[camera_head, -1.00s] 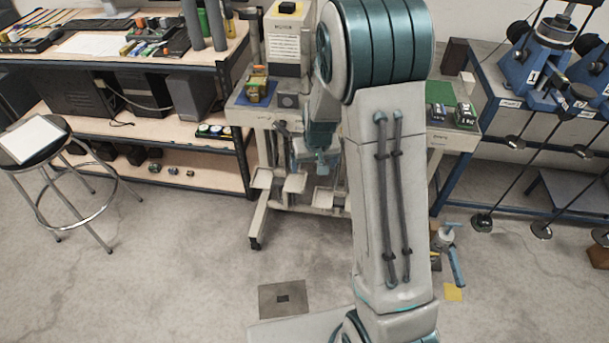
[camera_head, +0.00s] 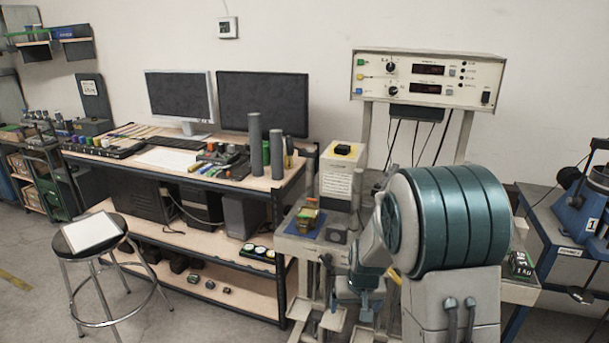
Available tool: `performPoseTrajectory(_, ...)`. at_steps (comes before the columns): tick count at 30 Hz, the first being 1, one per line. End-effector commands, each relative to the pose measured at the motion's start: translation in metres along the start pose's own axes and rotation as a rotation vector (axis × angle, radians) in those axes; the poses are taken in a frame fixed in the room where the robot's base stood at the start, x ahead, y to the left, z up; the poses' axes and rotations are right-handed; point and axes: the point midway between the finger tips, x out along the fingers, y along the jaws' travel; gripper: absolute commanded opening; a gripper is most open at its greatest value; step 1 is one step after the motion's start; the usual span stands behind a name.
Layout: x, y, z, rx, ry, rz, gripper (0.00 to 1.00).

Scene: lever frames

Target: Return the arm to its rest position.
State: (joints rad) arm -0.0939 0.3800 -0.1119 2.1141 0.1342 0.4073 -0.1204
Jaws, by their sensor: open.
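My arm (camera_head: 450,225) fills the lower right of the head view, with its grey and teal elbow in front of the cart. The forearm runs down and to the left from the elbow. My gripper (camera_head: 364,306) is at its far end, in front of the cart's lower part. It is small and partly lost against the cart, and its jaws are open. I see nothing held in it.
A workbench (camera_head: 190,226) with two monitors is to the left. A stool (camera_head: 97,234) stands at front left. Blue equipment (camera_head: 580,205) is at the right edge.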

Motion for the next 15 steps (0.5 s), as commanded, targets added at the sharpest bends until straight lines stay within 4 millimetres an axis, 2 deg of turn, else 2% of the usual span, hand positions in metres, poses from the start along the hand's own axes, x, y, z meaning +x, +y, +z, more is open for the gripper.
performPoseTrajectory(1,-0.017,-0.001,0.004,0.001,0.008,-0.006,0.87)
performPoseTrajectory(6,-0.073,-0.004,0.029,0.001,0.013,-0.025,0.87)
performPoseTrajectory(15,-0.155,-0.005,0.093,-0.006,0.021,-0.032,0.87)
